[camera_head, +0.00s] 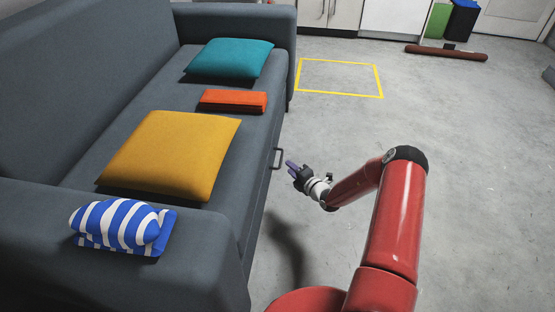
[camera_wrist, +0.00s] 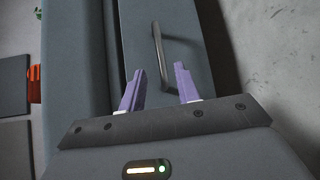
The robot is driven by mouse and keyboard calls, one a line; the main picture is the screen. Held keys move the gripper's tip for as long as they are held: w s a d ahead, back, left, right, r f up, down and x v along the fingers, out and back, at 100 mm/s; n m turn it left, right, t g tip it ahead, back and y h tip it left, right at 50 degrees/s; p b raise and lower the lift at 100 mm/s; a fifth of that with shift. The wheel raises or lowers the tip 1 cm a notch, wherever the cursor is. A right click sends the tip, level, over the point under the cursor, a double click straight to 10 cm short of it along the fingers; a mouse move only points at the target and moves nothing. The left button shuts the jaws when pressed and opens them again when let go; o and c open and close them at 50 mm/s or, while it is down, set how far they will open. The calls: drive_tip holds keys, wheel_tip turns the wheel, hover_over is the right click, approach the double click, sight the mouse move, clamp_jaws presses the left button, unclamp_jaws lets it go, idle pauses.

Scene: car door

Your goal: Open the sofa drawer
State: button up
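The grey sofa (camera_head: 225,210) fills the left of the head view. Its drawer front (camera_wrist: 195,35) shows in the wrist view as a long panel along the sofa's side, and looks flush with it. A dark bar handle (camera_head: 276,158) stands out from the sofa's front. In the wrist view the handle (camera_wrist: 159,55) lies ahead of the purple fingertips, between their lines. My gripper (camera_head: 291,167) is just right of the handle in the head view.
Teal (camera_head: 230,58) and yellow (camera_head: 172,150) cushions, an orange folded cloth (camera_head: 233,101) and a blue-striped bundle (camera_head: 123,226) lie on the sofa. A yellow floor square (camera_head: 340,62) is at the back. The grey floor right of the sofa is mostly clear.

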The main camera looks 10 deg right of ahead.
sight(281, 159)
drive_tip(key=b+x, duration=0.1)
drive_tip(key=x, duration=0.6)
drive_tip(key=shift+w+a+f, duration=0.1)
drive_tip(key=shift+w, duration=0.2)
clamp_jaws()
